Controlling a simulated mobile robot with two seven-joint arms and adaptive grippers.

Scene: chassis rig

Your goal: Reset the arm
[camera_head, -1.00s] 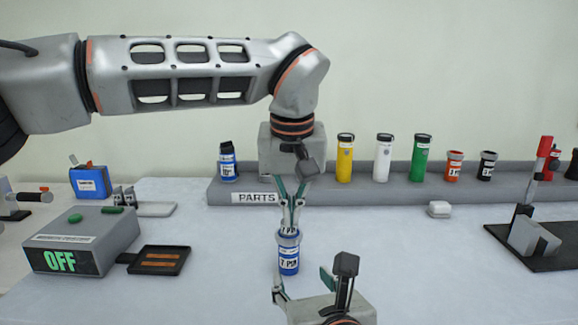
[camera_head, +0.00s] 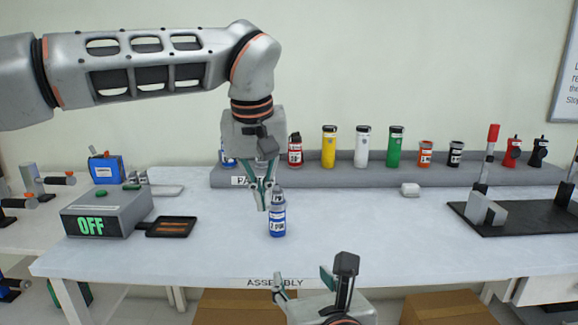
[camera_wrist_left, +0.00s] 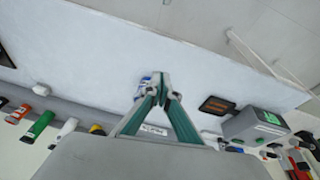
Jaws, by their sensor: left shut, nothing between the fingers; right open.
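My left arm comes in from the upper left in the head view. Its gripper (camera_head: 266,207) points down, shut and empty, just left of and close to the upper part of a blue and grey labelled bottle (camera_head: 278,222). The bottle stands upright on the white table. In the left wrist view the shut fingers (camera_wrist_left: 158,80) overlap a blue and white bit of the bottle (camera_wrist_left: 143,84), mostly hidden; I cannot tell whether they touch it. My right gripper (camera_head: 305,278) is at the bottom of the head view, open and empty, in front of the table's edge.
A grey parts shelf (camera_head: 470,174) with several coloured bottles runs along the back. A box reading OFF (camera_head: 105,213) and a dark tray (camera_head: 170,227) stand left. A black stand (camera_head: 510,222) is right. The white table (camera_head: 370,235) is clear in the middle.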

